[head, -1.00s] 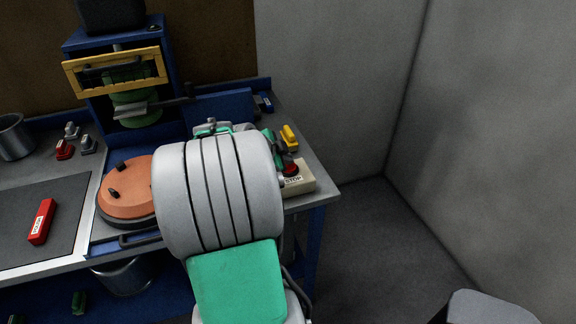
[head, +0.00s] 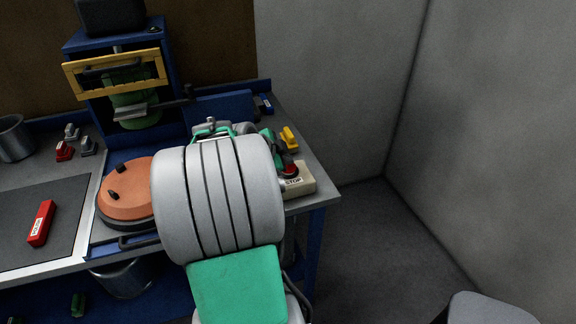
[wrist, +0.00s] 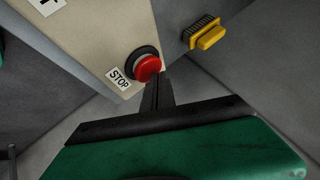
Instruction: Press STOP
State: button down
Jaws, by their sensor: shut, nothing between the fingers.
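The STOP button is a red mushroom head (wrist: 147,66) on a dark collar, set on a beige box (wrist: 100,35) with a white STOP label (wrist: 119,79). In the head view the red button (head: 291,170) and its box (head: 305,184) sit at the bench's front right corner. My gripper (wrist: 158,82) is shut and empty, its dark fingertips right beside the button's lower right edge in the wrist view. I cannot tell whether they touch it. In the head view my arm hides much of the gripper.
A yellow-backed brush (wrist: 208,37) lies just beyond the button, also seen in the head view (head: 289,139). An orange round plate (head: 127,190) with dark knobs is left of my arm. A blue press with a yellow guard (head: 115,72) stands behind. Floor right of the bench is clear.

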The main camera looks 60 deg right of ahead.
jog(key=shift+r, duration=0.5)
jog(key=shift+r+p, duration=1.1)
jog(key=shift+r, duration=1.45)
jog(key=w+a+n+t+y, duration=0.1)
jog(key=w+a+n+t, duration=0.1)
jog(key=w+a+n, duration=0.5)
jog(key=w+a+f+n+t+y, duration=0.1)
jog(key=w+a+n+y, duration=0.15)
jog(key=a, duration=0.75)
jog(key=w+a+n+t+y, duration=0.1)
jog(key=w+a+n+t, duration=0.1)
jog(key=w+a+n, duration=0.5)
jog(key=s+a+f+n+y, duration=0.1)
jog(key=a+n, duration=0.5)
jog(key=a, duration=0.6)
jog(key=s+a+f+n+y, duration=0.1)
jog(key=s+a+n+y, duration=0.2)
jog(key=a, duration=0.9)
jog(key=s+n, duration=0.3)
jog(key=shift+a+f+n, duration=0.2)
jog(key=shift+f+n, duration=0.15)
